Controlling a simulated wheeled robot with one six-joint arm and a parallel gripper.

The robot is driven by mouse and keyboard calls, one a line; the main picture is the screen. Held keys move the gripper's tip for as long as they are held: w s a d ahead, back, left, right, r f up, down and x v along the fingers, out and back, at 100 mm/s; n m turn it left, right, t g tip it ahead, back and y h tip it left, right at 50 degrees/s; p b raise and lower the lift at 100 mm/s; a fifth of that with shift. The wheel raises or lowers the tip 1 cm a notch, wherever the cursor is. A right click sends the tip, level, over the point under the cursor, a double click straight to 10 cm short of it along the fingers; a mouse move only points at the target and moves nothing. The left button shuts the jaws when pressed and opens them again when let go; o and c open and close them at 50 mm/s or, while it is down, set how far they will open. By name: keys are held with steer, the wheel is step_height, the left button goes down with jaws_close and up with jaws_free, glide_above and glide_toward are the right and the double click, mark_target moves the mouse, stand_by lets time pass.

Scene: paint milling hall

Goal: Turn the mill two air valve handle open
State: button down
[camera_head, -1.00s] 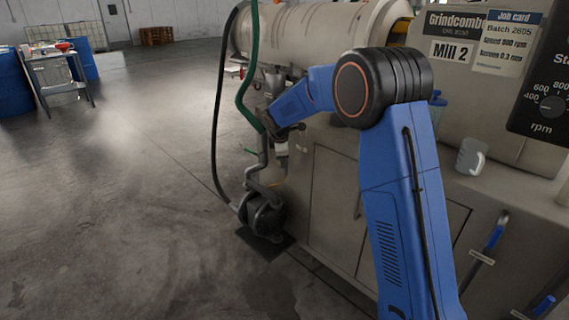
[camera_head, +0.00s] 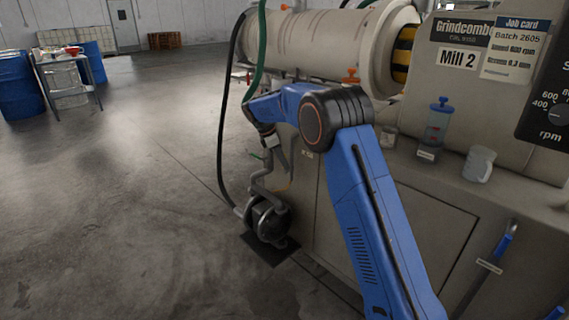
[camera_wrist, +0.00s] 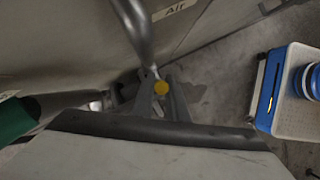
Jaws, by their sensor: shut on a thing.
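Mill two (camera_head: 330,45) is a beige machine with a "Mill 2" sign in the head view. In the head view, my gripper (camera_head: 274,158) is low at the mill's left end, above the pump. The handle cannot be made out there, and its turn angle is unclear.
A dark pump (camera_head: 268,220) stands on the floor below the pipes. A green hose (camera_head: 258,50) and a black hose (camera_head: 221,110) hang at the mill's left end. A clear mug (camera_head: 479,164) and a blue-topped container (camera_head: 437,122) stand on the ledge. Floor to the left is open.

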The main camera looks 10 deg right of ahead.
stand_by(0.3)
steer(key=c, duration=1.7)
jaws_free()
steer(key=shift+c, duration=0.2)
steer(key=v, duration=1.7)
steer(key=shift+r, duration=0.25)
